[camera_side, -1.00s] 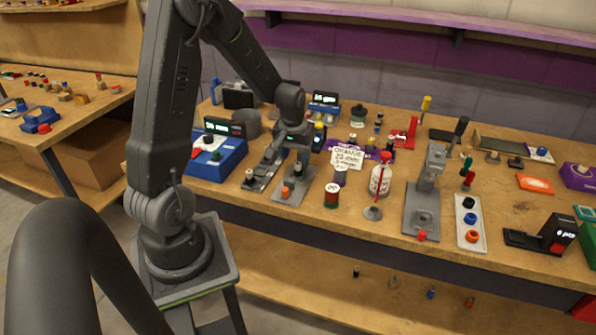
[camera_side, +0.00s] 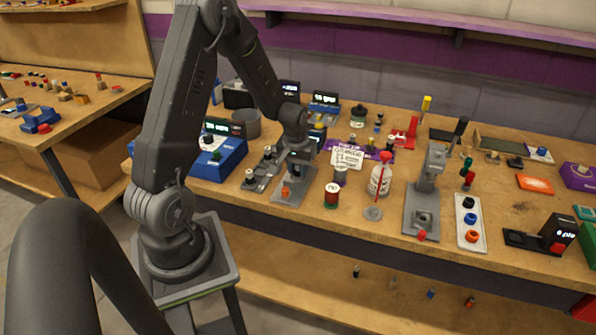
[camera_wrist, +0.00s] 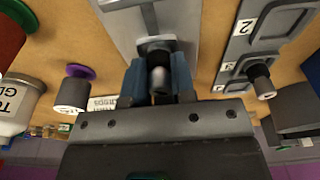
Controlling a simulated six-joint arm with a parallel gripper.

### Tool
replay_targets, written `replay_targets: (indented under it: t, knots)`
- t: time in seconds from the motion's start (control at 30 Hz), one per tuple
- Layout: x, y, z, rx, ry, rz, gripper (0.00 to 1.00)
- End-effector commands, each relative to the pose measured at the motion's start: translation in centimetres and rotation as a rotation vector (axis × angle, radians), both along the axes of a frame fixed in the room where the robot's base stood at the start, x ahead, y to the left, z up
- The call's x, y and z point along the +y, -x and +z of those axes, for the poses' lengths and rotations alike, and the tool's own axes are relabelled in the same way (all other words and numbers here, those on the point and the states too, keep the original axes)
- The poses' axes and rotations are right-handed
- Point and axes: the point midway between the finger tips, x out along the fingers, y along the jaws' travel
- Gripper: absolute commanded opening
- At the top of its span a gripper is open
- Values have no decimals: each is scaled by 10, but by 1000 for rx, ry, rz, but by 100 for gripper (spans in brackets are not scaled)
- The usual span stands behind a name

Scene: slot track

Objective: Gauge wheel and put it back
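My gripper (camera_wrist: 159,82) is low over a grey stand (camera_wrist: 188,20), with its two blue-grey fingers on either side of a dark wheel-like cylinder with a paler end (camera_wrist: 160,80). The fingers are very close to the cylinder. I cannot tell whether they press on it. In the side view my gripper (camera_side: 298,158) is above the grey stand's plate (camera_side: 284,197) and hides most of the cylinder. The grey numbered slot track (camera_wrist: 235,50) is to the right in the wrist view, with a dark piece (camera_wrist: 260,80) standing in it. The track also shows in the side view (camera_side: 256,183).
An orange knob (camera_side: 286,191) is at the stand's front. A handwritten card (camera_side: 346,157), a red-and-green jar (camera_side: 332,195) and a glue bottle (camera_side: 380,178) stand to the right. A blue box with a display (camera_side: 222,160) is at left. The bench is crowded.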

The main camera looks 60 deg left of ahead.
Motion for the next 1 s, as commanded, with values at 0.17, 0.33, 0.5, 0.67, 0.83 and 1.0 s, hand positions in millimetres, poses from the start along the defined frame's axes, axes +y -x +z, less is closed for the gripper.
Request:
replay_targets:
  t: [0.17, 0.33, 0.5, 0.67, 0.83, 1.0]
  knots:
    - [0, 0, 0, 0, 0, 0, 6]
    - [0, 0, 0, 0, 0, 0, 0]
    - [0, 0, 1, -1, -1, 0, 0]
    - [0, -1, 11, -2, -2, 0, 0]
    - [0, -1, 34, -4, -4, 0, 0]
    - [12, 19, 54, 0, -1, 6, 0]
